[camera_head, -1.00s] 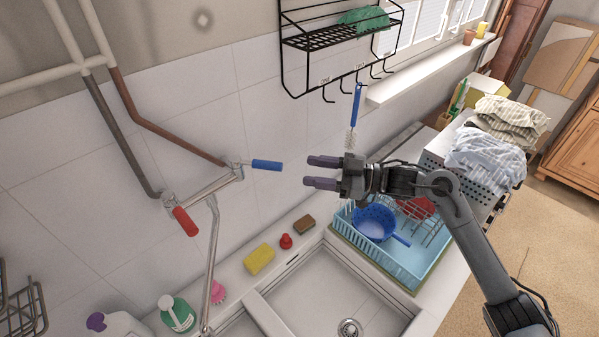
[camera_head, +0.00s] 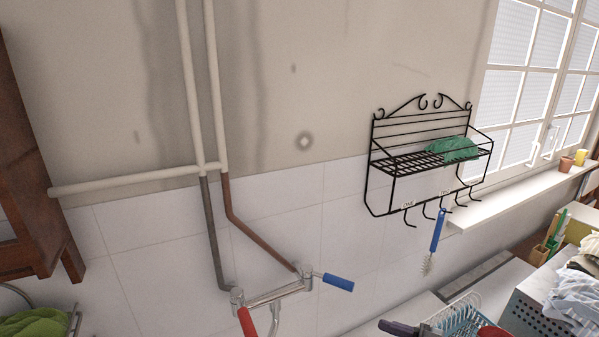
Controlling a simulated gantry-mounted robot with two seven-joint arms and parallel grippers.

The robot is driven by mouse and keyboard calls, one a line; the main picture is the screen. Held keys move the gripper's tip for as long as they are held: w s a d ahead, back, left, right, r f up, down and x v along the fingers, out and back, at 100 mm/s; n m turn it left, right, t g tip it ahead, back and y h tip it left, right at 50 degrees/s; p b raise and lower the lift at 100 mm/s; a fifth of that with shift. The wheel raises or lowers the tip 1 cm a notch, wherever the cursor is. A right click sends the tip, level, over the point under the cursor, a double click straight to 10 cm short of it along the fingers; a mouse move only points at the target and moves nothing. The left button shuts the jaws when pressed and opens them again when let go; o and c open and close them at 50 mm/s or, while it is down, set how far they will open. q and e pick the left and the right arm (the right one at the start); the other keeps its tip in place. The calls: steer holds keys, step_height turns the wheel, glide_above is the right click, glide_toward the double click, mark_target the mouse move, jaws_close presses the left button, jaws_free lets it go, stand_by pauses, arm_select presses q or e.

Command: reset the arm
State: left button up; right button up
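My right gripper (camera_head: 400,328) shows only in part at the bottom edge, right of centre. One dark purple finger is visible there, pointing left. The rest of that gripper and its arm are below the frame, so its opening is hidden. My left gripper and arm are not in view.
A black wire rack (camera_head: 425,160) with hooks hangs on the wall, holding a green cloth (camera_head: 452,149). A blue-handled brush (camera_head: 437,232) hangs from it. Tap handles, blue (camera_head: 338,282) and red (camera_head: 247,322), stick out. A dish rack (camera_head: 458,318) and perforated box (camera_head: 535,312) stand lower right.

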steer(key=s+a+f+m+t+h+p, duration=0.1)
steer(key=s+a+f+m+h+p, duration=0.15)
steer(key=s+a+f, duration=0.45)
steer(key=s+a+f+m+t+h+p, duration=0.1)
steer(key=s+a+f+m+p, duration=0.3)
steer(key=s, duration=0.4)
steer(key=s+d+r+m+g+h+p, duration=0.1)
steer(key=s+d+m+g+h, duration=0.1)
steer(key=s+d+h, duration=0.3)
steer(key=s+d+r+m+g+h+p, duration=0.1)
steer(key=s+d+g+h, duration=0.3)
steer(key=s, duration=0.7)
steer(key=shift+d+m+g+h, duration=0.4)
steer(key=shift+d+m+h, duration=0.15)
steer(key=shift+d+h, duration=0.7)
steer(key=shift+w, duration=0.1)
